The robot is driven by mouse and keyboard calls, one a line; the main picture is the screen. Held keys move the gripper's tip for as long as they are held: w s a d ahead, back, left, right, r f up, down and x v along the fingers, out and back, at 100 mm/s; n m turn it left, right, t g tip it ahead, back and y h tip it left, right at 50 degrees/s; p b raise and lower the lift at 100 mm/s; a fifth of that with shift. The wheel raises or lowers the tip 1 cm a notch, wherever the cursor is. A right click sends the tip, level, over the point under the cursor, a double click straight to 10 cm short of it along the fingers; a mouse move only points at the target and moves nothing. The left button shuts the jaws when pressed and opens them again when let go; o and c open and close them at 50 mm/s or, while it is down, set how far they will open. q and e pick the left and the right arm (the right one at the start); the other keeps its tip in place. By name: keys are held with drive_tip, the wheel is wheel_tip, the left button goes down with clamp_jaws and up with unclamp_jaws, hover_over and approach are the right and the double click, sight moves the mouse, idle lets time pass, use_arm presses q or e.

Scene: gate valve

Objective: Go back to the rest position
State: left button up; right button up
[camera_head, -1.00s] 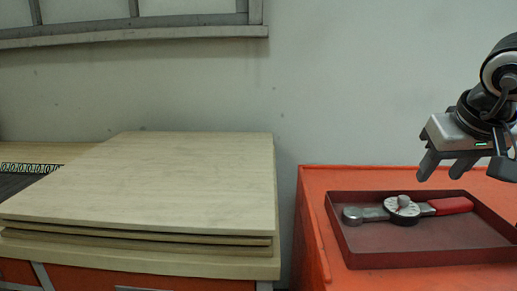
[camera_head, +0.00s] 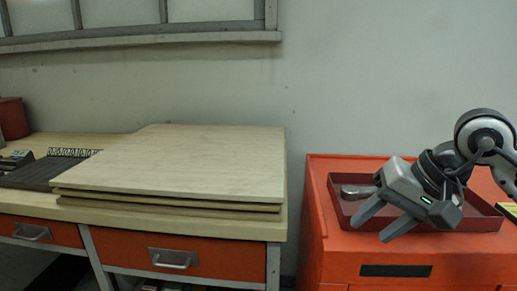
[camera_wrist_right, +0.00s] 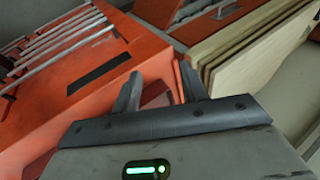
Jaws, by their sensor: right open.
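My right gripper (camera_head: 373,230) is open and empty, in front of and above the dark red tray (camera_head: 484,222) in the head view. Its two fingers point down and to the left, apart from each other. In the right wrist view the two fingers of the gripper (camera_wrist_right: 160,74) stand apart with nothing between them. A metal tool (camera_head: 356,191) lies in the tray; only its rounded grey end shows, and my gripper and arm hide the rest. My left gripper is not in view.
The tray sits on an orange cabinet (camera_head: 330,250). To the left is a workbench with stacked pale boards (camera_head: 190,160) and orange drawers (camera_head: 120,255). A gap separates bench and cabinet. The boards' top is clear. In the right wrist view the cabinet (camera_wrist_right: 70,120) lies beyond the fingers.

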drive_tip(key=s+a+f+m+g+y, duration=0.1)
drive_tip(key=s+a+m+g+y, duration=0.1)
drive_tip(key=s+a+m+y, duration=0.45)
drive_tip(key=s+a+f+m+g+y, duration=0.1)
drive_tip(key=a+m+g+y, duration=0.1)
drive_tip(key=a+m+y, duration=0.5)
drive_tip(key=w+d+f+n+t+h, duration=0.25)
drive_tip(key=f+n+t+h, duration=0.4)
drive_tip(key=n, duration=0.95)
drive_tip(key=w+d+f+n+t+h, duration=0.1)
drive_tip(key=d+f+n+t+h, duration=0.25)
drive_tip(key=f+n+t, duration=0.7)
drive_tip(key=s+d+f+m+g+h, duration=0.2)
drive_tip(key=s+f+m+g+h, duration=0.3)
drive_tip(key=s+f+m, duration=0.3)
drive_tip(key=s+f+g, duration=0.1)
drive_tip(key=s+f, duration=0.2)
drive_tip(key=f, duration=0.3)
drive_tip(key=shift+s, duration=0.25)
